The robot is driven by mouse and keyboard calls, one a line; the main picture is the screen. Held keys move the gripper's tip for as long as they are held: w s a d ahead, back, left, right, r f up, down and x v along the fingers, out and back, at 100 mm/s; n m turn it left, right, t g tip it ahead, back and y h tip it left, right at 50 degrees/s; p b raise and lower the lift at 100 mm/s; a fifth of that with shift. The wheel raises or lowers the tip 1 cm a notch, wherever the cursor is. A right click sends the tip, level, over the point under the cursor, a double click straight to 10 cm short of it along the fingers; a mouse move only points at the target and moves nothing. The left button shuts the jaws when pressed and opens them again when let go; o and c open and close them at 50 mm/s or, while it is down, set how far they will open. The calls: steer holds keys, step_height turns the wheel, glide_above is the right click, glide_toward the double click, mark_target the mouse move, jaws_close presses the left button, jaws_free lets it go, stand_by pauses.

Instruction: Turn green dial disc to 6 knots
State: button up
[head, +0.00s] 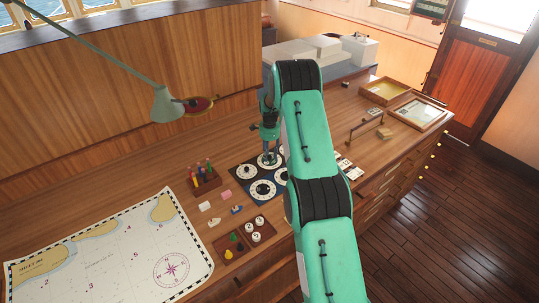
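A dark dial panel (240,183) lies on the wooden desk near the middle of the head view. It carries several round white dials with dark centres. One dial (247,171) is at its left and another (263,190) is at its front. My gripper (268,157) points down at the back dial (262,161) and partly covers it. I cannot tell whether it touches that dial. The fingers are too small to show whether they are open or shut. I cannot make out which dial is green, nor any pointer or knot marks. My arm hides the panel's right side.
A rack of coloured pegs (204,179) stands left of the panel. Small blocks and a tray of pieces (231,246) lie in front. A chart (110,250) covers the desk's left. A lamp (166,104) hangs behind. Shallow trays (418,112) and a brass rail (365,123) are right.

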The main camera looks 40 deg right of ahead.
jaws_close()
steer(key=shift+n, duration=0.4)
steer(key=n+b, duration=0.2)
steer(key=n, duration=0.1)
steer(key=shift+n, duration=0.3)
steer(key=n+b, duration=0.1)
steer(key=n, duration=0.2)
steer(key=shift+n, duration=0.3)
steer(key=n+b, duration=0.1)
steer(key=n, duration=0.3)
steer(key=shift+r+n+b, duration=0.1)
steer(key=shift+n+b, duration=0.4)
steer(key=shift+n, duration=1.5)
